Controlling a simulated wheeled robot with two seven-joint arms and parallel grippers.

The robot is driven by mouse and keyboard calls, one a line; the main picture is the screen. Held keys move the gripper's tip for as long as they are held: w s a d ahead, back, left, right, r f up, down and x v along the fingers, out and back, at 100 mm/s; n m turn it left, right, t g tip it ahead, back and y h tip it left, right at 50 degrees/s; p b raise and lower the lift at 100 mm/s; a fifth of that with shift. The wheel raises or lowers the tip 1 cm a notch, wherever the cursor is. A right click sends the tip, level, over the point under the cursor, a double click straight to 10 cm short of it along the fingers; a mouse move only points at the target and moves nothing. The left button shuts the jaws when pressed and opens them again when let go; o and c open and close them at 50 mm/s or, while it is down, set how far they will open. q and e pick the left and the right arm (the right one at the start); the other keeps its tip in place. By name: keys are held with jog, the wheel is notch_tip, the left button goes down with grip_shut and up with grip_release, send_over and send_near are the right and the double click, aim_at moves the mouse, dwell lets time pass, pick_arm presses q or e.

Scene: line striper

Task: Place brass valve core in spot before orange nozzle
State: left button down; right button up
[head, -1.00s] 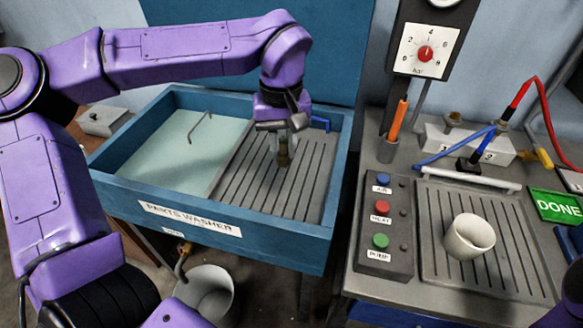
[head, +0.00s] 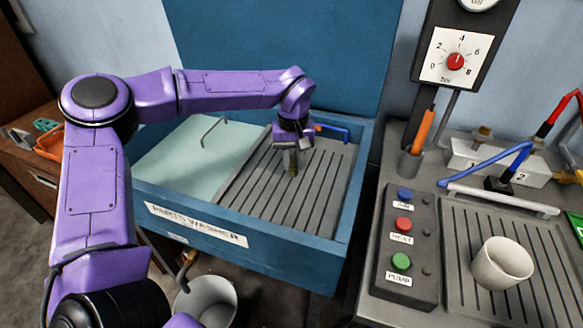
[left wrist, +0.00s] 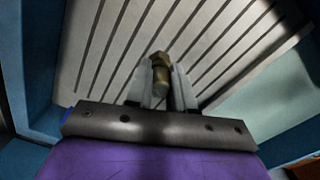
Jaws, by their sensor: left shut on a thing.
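My left gripper (head: 292,158) hangs over the slatted drain board (head: 310,195) in the blue parts washer. It is shut on the brass valve core (head: 293,165), which points down from the fingers. In the left wrist view, the brass valve core (left wrist: 160,72) sticks out between the pale fingertips, above the grey slats. I cannot tell whether its lower end touches them. An orange rod-like piece, seemingly the orange nozzle (head: 423,130), stands tilted in a grey holder on the right bench. My right gripper is out of view.
The washer's blue front wall (head: 250,255) borders the drain board. The right bench holds a button box (head: 402,250), a ribbed tray (head: 462,225) with a white cup (head: 501,263), and a numbered white block (head: 505,160) with hoses. A bucket (head: 207,298) stands below.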

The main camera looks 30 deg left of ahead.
pick_arm(q)
jog(key=f, duration=0.1)
jog(key=w+a+f, duration=0.1)
jog(key=f, duration=0.2)
jog(key=shift+w+a+f, duration=0.2)
jog(key=shift+w+f, duration=0.05)
jog(key=shift+f, duration=0.15)
jog(key=shift+w+f, duration=0.1)
jog(key=shift+f, duration=0.35)
jog(key=shift+f, duration=0.1)
jog(key=c, duration=1)
grip_release()
notch_tip(320, 180, up, 12)
jog(key=shift+r, duration=0.15)
